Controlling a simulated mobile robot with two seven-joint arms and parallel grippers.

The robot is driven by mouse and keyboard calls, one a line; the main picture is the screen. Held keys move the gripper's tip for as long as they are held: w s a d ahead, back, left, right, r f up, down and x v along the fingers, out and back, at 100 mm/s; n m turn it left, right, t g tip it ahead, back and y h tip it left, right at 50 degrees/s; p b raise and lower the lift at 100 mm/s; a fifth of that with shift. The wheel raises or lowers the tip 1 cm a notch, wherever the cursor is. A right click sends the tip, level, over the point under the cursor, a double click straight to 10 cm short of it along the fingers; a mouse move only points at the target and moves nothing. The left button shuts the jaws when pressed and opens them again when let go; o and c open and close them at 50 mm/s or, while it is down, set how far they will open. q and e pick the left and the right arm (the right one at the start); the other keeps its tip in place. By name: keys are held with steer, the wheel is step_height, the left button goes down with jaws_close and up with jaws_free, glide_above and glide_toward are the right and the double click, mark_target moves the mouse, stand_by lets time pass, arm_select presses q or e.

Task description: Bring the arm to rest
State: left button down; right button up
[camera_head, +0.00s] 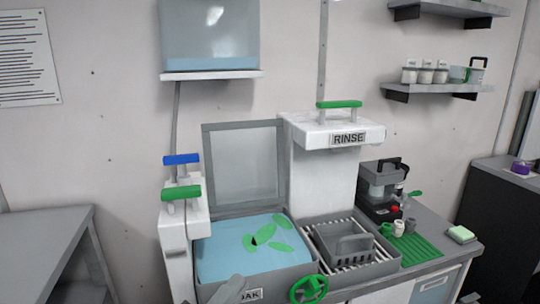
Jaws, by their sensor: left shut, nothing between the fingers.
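My left gripper (230,290) shows only as a grey tip at the bottom edge, in front of the basin labelled with letters ending in "OAK". It is shut and empty, and it hides part of that label. The rest of my left arm is out of view. A small pale part (470,298) at the bottom right edge may belong to my right arm; its fingers cannot be made out.
The basin (205,285) holds blue liquid with green leaf-like pieces (282,247) and has a raised grey lid (245,165). Right of it are a green handwheel (309,290), a slatted rack (385,262) with a grey basket, and the RINSE unit (320,165). A grey table (40,230) stands left.

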arm_select(q)
steer(key=s+a+f+n+g+y, duration=0.1)
steer(key=s+a+f+n+y, duration=0.3)
steer(key=f+n, duration=0.4)
steer(key=s+a+f+n+g+y, duration=0.1)
steer(key=s+a+f+n+y, duration=0.1)
steer(key=a+f+n+y, duration=0.6)
steer(key=s+a+f+n+g, duration=0.2)
steer(key=s+f+n+g, duration=0.3)
steer(key=s+f, duration=0.6)
steer(key=shift+f, duration=0.6)
